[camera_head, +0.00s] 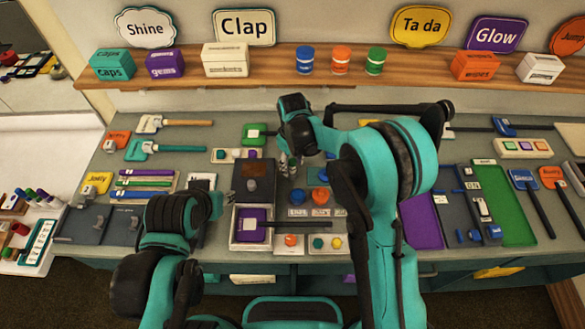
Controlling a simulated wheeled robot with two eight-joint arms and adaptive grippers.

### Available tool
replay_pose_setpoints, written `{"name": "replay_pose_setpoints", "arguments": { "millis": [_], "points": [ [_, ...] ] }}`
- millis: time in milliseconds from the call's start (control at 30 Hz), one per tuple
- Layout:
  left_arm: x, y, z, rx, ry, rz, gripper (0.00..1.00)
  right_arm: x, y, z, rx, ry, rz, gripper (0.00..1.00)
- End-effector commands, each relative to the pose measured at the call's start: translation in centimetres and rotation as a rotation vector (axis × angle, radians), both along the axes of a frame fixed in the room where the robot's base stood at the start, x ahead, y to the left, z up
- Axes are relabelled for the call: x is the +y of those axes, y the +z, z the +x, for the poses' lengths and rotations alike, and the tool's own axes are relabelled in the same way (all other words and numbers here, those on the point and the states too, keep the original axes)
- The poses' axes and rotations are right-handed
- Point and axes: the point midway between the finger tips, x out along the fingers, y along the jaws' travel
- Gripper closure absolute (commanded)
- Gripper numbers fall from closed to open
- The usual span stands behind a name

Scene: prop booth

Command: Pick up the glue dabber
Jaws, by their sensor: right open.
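I cannot tell for sure which thing is the glue dabber. Two brush-like tools lie at the back left of the bench: one with a pale head and wooden handle (185,122), and one with a teal handle (178,148). My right gripper (289,168) points down over the middle of the bench, just right of a dark box with a brown top (258,170). It is open, and I see nothing between its fingers. My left gripper (215,206) is low at the left middle, and its fingers are too small and dark to read.
The grey bench (221,126) is crowded with small props. A white tray with a purple block (253,224) lies in front of the dark box. A purple panel (421,222) and a green tray (492,180) are at right. A wooden shelf (270,75) with tubs and boxes runs behind.

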Motion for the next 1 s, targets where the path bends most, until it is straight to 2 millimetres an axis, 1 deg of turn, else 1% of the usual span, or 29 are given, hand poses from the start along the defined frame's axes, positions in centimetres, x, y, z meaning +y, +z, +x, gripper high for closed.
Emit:
{"name": "replay_pose_setpoints", "arguments": {
  "millis": [33,67,100,167,200,500,633,767,900,1000],
  "points": [
    [0.0,0.0,0.0,0.000,0.000,0.000,0.60,0.0,0.0,0.0,0.000,0.000,0.000,0.61],
    [0.0,0.0,0.0,0.000,0.000,0.000,0.60,0.0,0.0,0.0,0.000,0.000,0.000,0.69],
    [0.0,0.0,0.0,0.000,0.000,0.000,0.60,0.0,0.0,0.0,0.000,0.000,0.000,0.80],
    [0.0,0.0,0.0,0.000,0.000,0.000,0.60,0.0,0.0,0.0,0.000,0.000,0.000,0.96],
    [0.0,0.0,0.0,0.000,0.000,0.000,0.60,0.0,0.0,0.0,0.000,0.000,0.000,1.00],
    [0.0,0.0,0.0,0.000,0.000,0.000,0.60,0.0,0.1,0.0,0.000,0.000,0.000,1.00],
    [0.0,0.2,0.0,0.000,0.000,0.000,0.60,0.0,0.6,0.0,0.000,0.000,0.000,1.00],
    [0.0,0.6,0.0,0.000,0.000,0.000,0.60,0.0,2.0,0.0,0.000,0.000,0.000,1.00],
    [0.0,1.3,0.0,0.000,0.000,0.000,0.60,0.0,4.5,0.0,0.000,0.000,0.000,1.00],
    [0.0,1.6,0.0,0.000,0.000,0.000,0.60,-0.6,5.7,-2.3,0.000,0.000,0.000,1.00]
  ]
}}
